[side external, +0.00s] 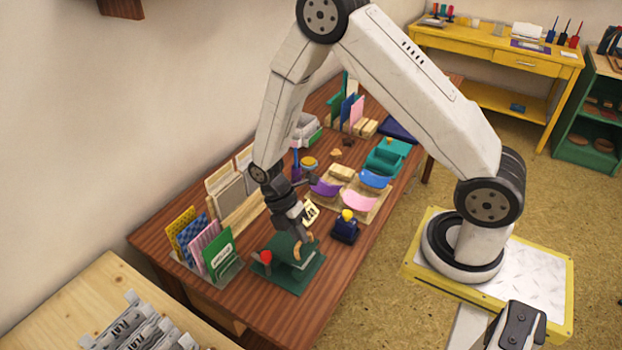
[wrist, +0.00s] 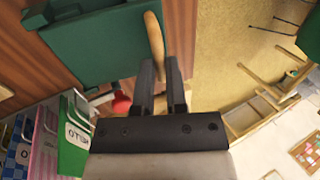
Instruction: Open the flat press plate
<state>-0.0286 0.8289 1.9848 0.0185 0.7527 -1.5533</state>
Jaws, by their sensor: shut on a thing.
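The flat press is dark green. Its base (side external: 297,282) stands near the front edge of the wooden table in the side view, with its green upper plate (side external: 282,247) above. In the wrist view the green plate (wrist: 95,45) fills the upper left, with a light wooden bar handle (wrist: 154,38) at its edge. My gripper (side external: 303,240) reaches down onto the press. Its dark jaws (wrist: 161,66) are shut on the wooden handle, one finger on each side. The plate's exact tilt is hard to tell.
A red knob (side external: 265,257) stands left of the press. A rack of coloured cards (side external: 207,245) is close on the left. A dark blue stamp with a yellow knob (side external: 346,226) stands to the right. Curved pads on a board (side external: 335,203) lie behind it.

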